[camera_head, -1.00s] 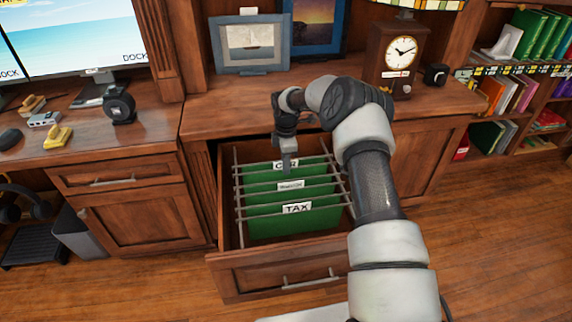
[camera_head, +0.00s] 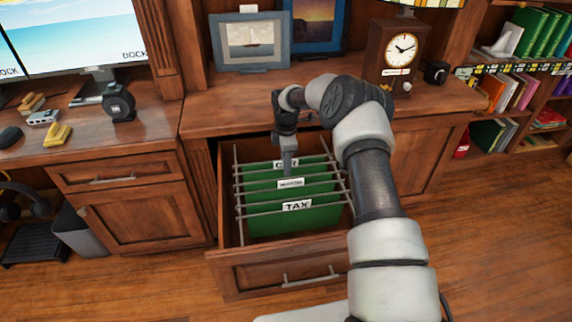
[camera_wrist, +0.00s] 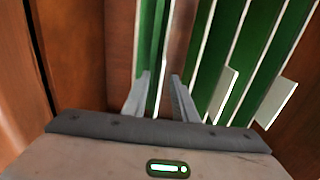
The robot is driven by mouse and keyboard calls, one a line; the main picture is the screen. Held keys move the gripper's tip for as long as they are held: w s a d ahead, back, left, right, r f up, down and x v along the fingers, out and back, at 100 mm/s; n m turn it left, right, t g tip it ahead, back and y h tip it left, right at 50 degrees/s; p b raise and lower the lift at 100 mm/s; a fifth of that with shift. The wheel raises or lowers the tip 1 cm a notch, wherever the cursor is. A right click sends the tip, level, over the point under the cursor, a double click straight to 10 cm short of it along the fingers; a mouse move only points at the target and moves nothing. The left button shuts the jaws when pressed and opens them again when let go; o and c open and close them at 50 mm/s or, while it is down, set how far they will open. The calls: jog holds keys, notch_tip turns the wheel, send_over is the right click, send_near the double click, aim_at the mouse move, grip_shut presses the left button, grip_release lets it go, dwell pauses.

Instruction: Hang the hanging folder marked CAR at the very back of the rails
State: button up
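The green CAR folder (camera_head: 310,165) hangs across the rails at the back of the open drawer, its white label partly hidden by my gripper. My gripper (camera_head: 288,170) points down at this folder's top. In the wrist view, my gripper's fingers (camera_wrist: 160,82) are apart, with a green folder strip (camera_wrist: 152,60) between them; I see no contact. A second green folder with a small, hard-to-read label (camera_head: 291,183) hangs in the middle. The TAX folder (camera_head: 290,222) hangs in front. The side rails (camera_head: 238,195) run front to back along the drawer.
The wooden drawer (camera_head: 285,268) stands pulled out below the desktop (camera_head: 230,112). Its left wall is close to my gripper in the wrist view. A clock (camera_head: 400,55) and picture frames (camera_head: 250,42) stand behind on the desktop. The desktop's front edge is close behind my gripper.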

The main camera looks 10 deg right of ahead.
notch_tip(320, 180, up, 17)
jog(key=p, duration=0.4)
jog(key=shift+s+r, duration=0.2)
jog(key=shift+s, duration=0.05)
